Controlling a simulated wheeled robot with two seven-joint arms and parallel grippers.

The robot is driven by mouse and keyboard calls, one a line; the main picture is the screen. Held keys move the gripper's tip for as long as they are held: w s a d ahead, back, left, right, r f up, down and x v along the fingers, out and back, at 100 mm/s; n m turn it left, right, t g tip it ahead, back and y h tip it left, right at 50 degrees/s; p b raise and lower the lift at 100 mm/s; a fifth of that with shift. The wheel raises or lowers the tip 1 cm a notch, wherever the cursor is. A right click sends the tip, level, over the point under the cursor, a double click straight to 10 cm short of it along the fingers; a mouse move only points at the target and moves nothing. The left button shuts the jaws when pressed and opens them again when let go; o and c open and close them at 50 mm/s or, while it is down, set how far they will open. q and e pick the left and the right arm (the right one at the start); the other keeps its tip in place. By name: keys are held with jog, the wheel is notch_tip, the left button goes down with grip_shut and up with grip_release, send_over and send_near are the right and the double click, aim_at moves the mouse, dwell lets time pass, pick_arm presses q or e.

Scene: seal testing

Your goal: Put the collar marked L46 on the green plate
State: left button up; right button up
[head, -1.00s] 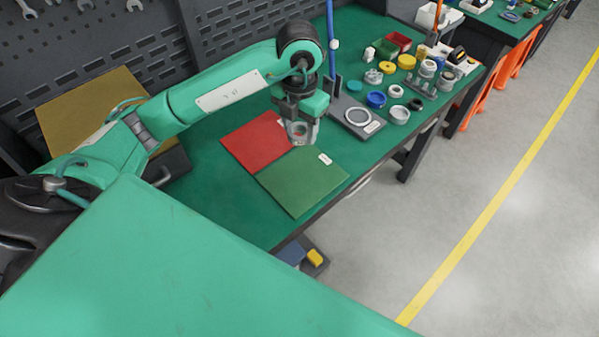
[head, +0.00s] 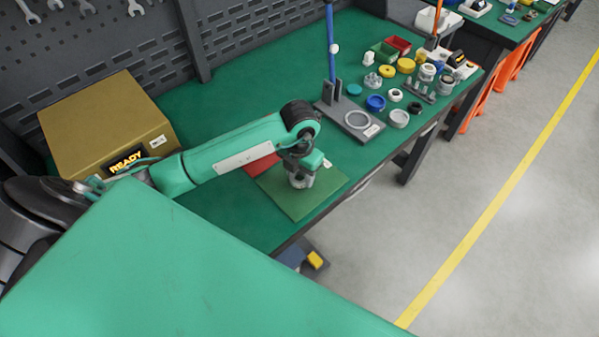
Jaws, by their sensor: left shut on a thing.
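The green plate (head: 291,205) lies on the green bench top near its front edge. My left gripper (head: 300,180) points down over the upper part of the green plate. It is shut on a small grey collar (head: 302,183), mostly hidden by the gripper. I cannot read a mark on the collar, and I cannot tell whether it touches the plate. The red plate (head: 262,164) lies beside the green plate, mostly hidden behind my left arm. My right gripper is not in view.
A tan box (head: 105,125) with a READY display stands at the back left. A grey stand (head: 349,119) with a ring and a blue post is right of the plates. Several rings and caps, including a yellow ring (head: 406,65), fill the far right. Bare bench lies left of the green plate.

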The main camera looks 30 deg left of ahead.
aim_at(300, 175)
pick_arm(q)
jog(key=shift+f, duration=0.4)
jog(key=shift+f, duration=0.2)
jog(key=o, duration=1.3)
jog(key=shift+c, duration=0.2)
jog(key=shift+r, duration=0.1)
notch_tip(300, 175, up, 12)
jog(key=p, duration=0.7)
jog(key=shift+p, duration=0.3)
